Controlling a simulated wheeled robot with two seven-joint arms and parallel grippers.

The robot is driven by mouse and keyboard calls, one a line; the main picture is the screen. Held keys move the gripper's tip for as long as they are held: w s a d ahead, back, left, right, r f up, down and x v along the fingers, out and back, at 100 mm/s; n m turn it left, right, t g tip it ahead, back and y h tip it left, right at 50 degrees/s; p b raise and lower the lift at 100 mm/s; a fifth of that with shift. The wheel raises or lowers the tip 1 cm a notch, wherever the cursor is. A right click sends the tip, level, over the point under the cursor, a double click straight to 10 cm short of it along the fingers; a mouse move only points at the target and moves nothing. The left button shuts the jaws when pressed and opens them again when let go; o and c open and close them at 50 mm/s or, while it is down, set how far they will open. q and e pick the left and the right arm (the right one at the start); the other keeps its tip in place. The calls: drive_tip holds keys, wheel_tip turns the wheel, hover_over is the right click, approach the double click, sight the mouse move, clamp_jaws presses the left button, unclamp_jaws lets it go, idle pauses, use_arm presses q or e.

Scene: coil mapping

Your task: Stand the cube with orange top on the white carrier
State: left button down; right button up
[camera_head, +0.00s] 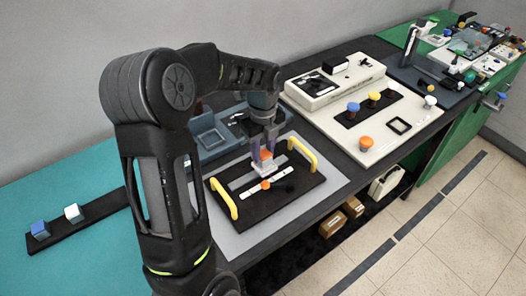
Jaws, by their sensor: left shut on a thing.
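My left gripper (265,162) points down over the black tray and is shut on the cube with orange top (265,155). The orange top shows between the fingers; the lower part of the cube is partly hidden by them. My right gripper is not in view.
The black tray (225,211) has two yellow handles and lies on a grey mat (325,187). A rack at left holds a blue-topped cube (40,230) and a white-topped cube (74,213). At right, a cream device (425,113) bears several coloured knobs.

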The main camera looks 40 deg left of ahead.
sight(263, 152)
use_arm(q)
drive_tip(key=shift+f, duration=0.4)
drive_tip(key=shift+f, duration=0.15)
drive_tip(key=c, duration=1)
unclamp_jaws()
drive_tip(key=shift+r, duration=0.45)
wheel_tip(263, 152, up, 11)
drive_tip(key=shift+r+b, duration=0.2)
drive_tip(key=shift+b, duration=0.15)
